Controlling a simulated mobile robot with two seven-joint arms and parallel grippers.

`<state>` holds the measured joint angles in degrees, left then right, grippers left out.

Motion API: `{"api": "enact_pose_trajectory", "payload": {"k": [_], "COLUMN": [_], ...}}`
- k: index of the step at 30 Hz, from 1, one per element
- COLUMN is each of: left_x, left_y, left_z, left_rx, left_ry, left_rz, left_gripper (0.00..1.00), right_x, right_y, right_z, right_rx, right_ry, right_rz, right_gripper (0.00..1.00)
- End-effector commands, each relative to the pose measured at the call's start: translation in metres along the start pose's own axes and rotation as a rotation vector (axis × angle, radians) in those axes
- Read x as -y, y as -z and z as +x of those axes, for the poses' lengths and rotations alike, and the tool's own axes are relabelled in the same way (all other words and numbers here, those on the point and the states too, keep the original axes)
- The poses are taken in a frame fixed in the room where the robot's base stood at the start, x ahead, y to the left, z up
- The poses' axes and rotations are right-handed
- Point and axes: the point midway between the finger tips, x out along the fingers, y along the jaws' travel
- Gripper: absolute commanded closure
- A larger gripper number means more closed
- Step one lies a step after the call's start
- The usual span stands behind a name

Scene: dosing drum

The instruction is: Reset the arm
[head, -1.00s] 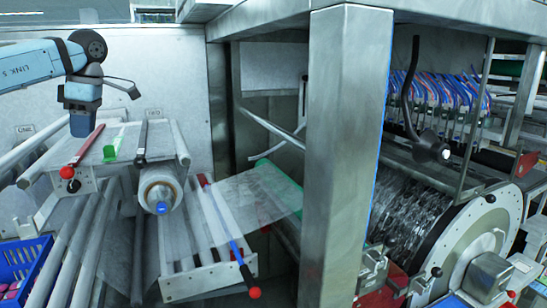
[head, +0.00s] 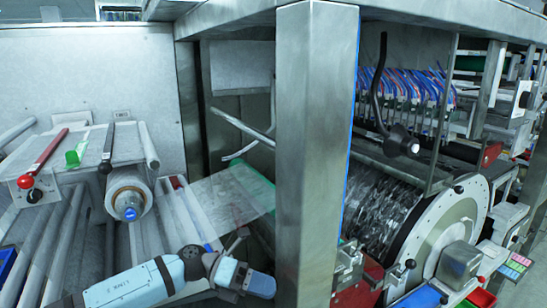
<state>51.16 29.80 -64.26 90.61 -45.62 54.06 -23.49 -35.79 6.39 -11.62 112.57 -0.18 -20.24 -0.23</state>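My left arm comes in at the bottom left, its blue link low in front of the roller frame. My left gripper (head: 238,241) is small and dark at the end of that arm, left of the grey steel post (head: 317,150). It is in front of the film web (head: 232,196), and I cannot tell whether it touches it. Whether its fingers are open or shut cannot be made out, and I see nothing held. My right gripper is not in view.
A film roll (head: 128,193) and a tray with a red-handled bar (head: 45,150) are on the left. Right of the post are a shiny drum (head: 385,213) with a white end ring (head: 443,240) and a row of blue tubes (head: 405,88).

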Motion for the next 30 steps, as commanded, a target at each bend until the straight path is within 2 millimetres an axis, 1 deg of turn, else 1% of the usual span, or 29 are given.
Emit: {"api": "enact_pose_trajectory", "payload": {"k": [1,3,7,11,14,17,20,23,24,26,27,29,30], "left_x": [0.000,0.001,-0.003,-0.017,-0.034,-0.054,-0.076,-0.098,-0.105,-0.114,-0.119,-0.123,-0.124], "left_y": [0.009,0.014,0.025,0.042,0.063,0.092,0.133,0.184,0.208,0.245,0.271,0.307,0.331], "left_z": [0.014,0.026,0.036,0.031,0.020,0.005,-0.012,-0.029,-0.035,-0.045,-0.051,-0.057,-0.061], "left_rx": [0.084,0.207,0.438,0.670,0.847,1.023,1.198,1.373,1.443,1.547,1.614,1.705,1.760], "left_ry": [0.059,0.130,0.247,0.346,0.409,0.462,0.503,0.532,0.542,0.551,0.554,0.558,0.558], "left_rz": [-0.072,-0.176,-0.393,-0.634,-0.831,-1.035,-1.247,-1.461,-1.547,-1.672,-1.753,-1.863,-1.928], "left_gripper": [0.69,0.69,0.69,0.69,0.69,0.69,0.69,0.69,0.69,0.69,0.69,0.69,0.69], "right_x": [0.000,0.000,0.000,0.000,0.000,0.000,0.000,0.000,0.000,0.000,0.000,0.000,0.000], "right_y": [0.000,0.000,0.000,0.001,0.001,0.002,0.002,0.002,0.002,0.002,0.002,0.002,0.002], "right_z": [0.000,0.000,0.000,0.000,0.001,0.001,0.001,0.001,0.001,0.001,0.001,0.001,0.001], "right_rx": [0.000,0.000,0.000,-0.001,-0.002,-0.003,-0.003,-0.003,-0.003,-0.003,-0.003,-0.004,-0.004], "right_ry": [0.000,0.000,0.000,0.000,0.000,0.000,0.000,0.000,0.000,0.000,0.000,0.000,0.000], "right_rz": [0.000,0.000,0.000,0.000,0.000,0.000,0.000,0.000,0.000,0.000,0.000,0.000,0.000], "right_gripper": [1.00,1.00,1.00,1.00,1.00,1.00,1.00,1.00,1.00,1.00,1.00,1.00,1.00]}}
